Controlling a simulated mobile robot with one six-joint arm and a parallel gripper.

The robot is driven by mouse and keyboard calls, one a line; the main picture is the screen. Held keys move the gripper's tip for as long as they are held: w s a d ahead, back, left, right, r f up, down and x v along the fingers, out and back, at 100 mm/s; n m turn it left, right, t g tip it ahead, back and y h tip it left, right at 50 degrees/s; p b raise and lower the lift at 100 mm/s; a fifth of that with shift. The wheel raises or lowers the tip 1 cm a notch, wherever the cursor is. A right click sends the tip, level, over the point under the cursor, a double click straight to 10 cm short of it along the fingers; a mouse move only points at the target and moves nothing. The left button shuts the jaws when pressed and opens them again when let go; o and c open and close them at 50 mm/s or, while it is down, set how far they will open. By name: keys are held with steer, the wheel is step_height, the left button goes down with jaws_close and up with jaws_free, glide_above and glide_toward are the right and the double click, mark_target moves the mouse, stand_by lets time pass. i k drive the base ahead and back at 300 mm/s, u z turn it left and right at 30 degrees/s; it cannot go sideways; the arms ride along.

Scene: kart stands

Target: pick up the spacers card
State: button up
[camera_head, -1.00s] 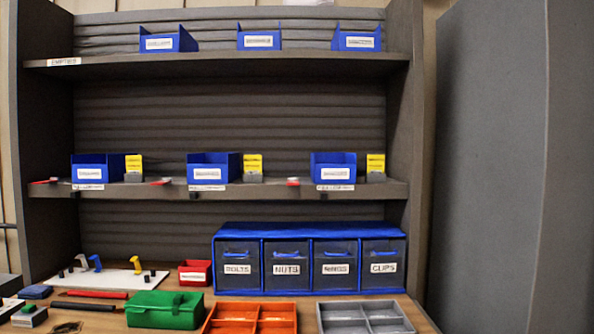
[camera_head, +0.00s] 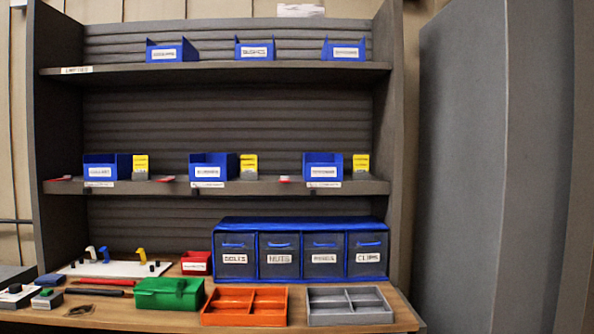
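Three yellow cards in grey holders stand on the middle shelf, each at the right side of a blue bin: the left card (camera_head: 140,164), the middle card (camera_head: 248,164) and the right card (camera_head: 360,163). The bin labels beside them are too blurred to read surely, so I cannot tell which card is the spacers card. The left bin (camera_head: 98,161), middle bin (camera_head: 207,160) and right bin (camera_head: 323,159) face me. My gripper is not in view.
Three blue bins sit on the top shelf (camera_head: 215,69). Below, the bench holds a blue drawer unit (camera_head: 300,223), a green case (camera_head: 168,294), an orange tray (camera_head: 245,318), a grey tray (camera_head: 350,317) and small tools. A tall grey panel (camera_head: 465,160) stands at right.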

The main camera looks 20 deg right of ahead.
mark_target(361, 162)
steer(key=z, duration=0.25)
steer(key=i, duration=1.1)
steer(key=z, duration=0.5)
steer(key=k, duration=0.9)
steer(key=z, duration=0.15)
steer(key=i, duration=0.65)
